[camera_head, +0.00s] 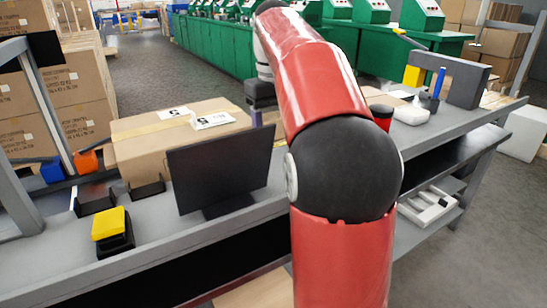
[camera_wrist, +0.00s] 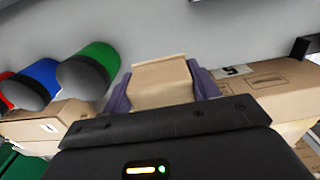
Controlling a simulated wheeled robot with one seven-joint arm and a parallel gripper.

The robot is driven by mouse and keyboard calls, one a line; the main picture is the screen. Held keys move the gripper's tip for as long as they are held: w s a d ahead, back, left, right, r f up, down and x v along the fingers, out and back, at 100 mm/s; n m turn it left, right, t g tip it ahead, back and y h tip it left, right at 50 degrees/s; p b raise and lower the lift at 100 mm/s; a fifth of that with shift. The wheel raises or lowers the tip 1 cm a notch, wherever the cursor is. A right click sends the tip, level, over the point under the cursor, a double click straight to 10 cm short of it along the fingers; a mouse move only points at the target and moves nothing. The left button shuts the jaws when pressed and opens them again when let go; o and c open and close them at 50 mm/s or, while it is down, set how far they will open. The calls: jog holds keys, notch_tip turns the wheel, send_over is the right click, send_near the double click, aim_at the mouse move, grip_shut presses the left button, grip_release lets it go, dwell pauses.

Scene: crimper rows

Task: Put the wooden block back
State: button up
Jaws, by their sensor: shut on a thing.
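In the wrist view the wooden block (camera_wrist: 157,93) is light brown and sits between the two purple fingers of my gripper (camera_wrist: 160,75). My gripper is shut on it, with a finger on each side. Grey surface fills the view beyond the block. In the head view only a small part of my gripper (camera_head: 256,118) shows, beside the right end of a cardboard box and behind a monitor. The block is hidden there, and I cannot tell whether it touches the bench.
The cardboard box (camera_head: 170,151) and dark monitor (camera_head: 225,165) stand on the grey bench (camera_head: 160,240). Green (camera_wrist: 98,60), blue (camera_wrist: 42,77) and red cups stand left of the block in the wrist view. A yellow-topped device (camera_head: 110,225) is at the bench's left. A white packet (camera_head: 411,116) lies right.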

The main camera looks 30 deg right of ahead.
aim_at(274, 165)
jog(key=shift+f, duration=2.9)
jog(key=shift+f+b, duration=0.15)
jog(key=shift+b, duration=0.15)
jog(key=o, duration=0.9)
jog(key=shift+f+b, duration=0.15)
jog(key=shift+b, duration=0.15)
jog(key=r, duration=0.2)
jog(key=r+p, duration=0.1)
jog(key=r, duration=0.2)
jog(key=r+p, duration=0.1)
jog(key=r, duration=0.2)
jog(key=shift+d, duration=0.25)
